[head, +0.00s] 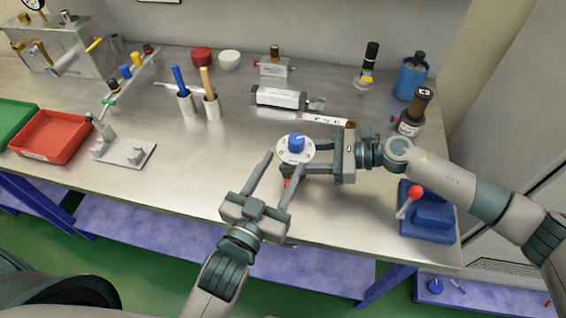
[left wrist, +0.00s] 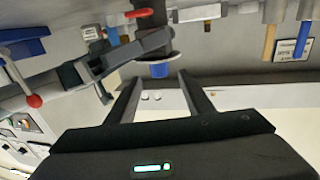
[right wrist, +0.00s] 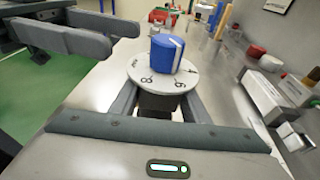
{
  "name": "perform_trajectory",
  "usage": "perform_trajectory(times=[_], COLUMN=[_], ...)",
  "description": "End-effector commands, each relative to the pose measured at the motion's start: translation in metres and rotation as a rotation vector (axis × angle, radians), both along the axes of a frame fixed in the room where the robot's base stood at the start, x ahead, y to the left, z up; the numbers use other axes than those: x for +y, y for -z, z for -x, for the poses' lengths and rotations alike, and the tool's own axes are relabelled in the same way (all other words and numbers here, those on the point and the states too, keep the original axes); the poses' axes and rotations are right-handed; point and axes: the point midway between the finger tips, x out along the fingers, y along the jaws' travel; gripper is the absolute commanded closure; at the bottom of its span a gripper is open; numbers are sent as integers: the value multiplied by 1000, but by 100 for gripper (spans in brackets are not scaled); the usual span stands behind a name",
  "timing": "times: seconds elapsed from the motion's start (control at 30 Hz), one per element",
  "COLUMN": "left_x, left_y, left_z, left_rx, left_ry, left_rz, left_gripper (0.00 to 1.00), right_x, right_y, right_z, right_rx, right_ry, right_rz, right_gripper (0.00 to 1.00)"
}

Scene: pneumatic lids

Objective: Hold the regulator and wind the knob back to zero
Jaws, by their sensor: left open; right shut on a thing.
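The regulator has a white numbered dial (head: 283,153) with a blue knob (head: 296,141) on top. In the right wrist view the knob (right wrist: 166,53) carries a pale pointer line, and the dial (right wrist: 140,72) sits over a dark body (right wrist: 160,104). My right gripper (head: 312,160) is shut on that body from the right, holding the regulator upright near the table's front. My left gripper (head: 283,161) is open, its fingers pointing at the regulator from the front left. In the right wrist view its fingers (right wrist: 115,35) stand beside the dial, apart from the knob.
A blue block with a red-tipped lever (head: 428,220) stands at the right front. A red tray (head: 70,118) is far left. The table (head: 190,190) left of the left gripper is clear.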

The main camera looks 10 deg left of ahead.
Motion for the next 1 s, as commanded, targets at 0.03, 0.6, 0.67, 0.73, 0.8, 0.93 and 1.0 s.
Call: perform_trajectory(times=[0.03,0.6,0.67,0.73,0.8,0.93,1.0], left_x=[0,0,0,0,0,0,0], left_y=[0,0,0,0,0,0,0], left_z=[0,0,0,0,0,0,0], left_rx=[0,0,0,0,0,0,0], left_ry=[0,0,0,0,0,0,0], left_rz=[0,0,0,0,0,0,0], left_gripper=[52,52,52,52,52,52,52], right_x=[0,0,0,-1,-4,-13,-22], right_y=[0,0,0,0,-1,-3,-5], right_z=[0,0,0,0,-1,-1,-2], right_rx=[0,0,0,0,0,0,0], right_ry=[0,0,0,1,1,2,2], right_rz=[1,0,0,0,0,0,0], right_gripper=[78,36,36,36,36,36,36])
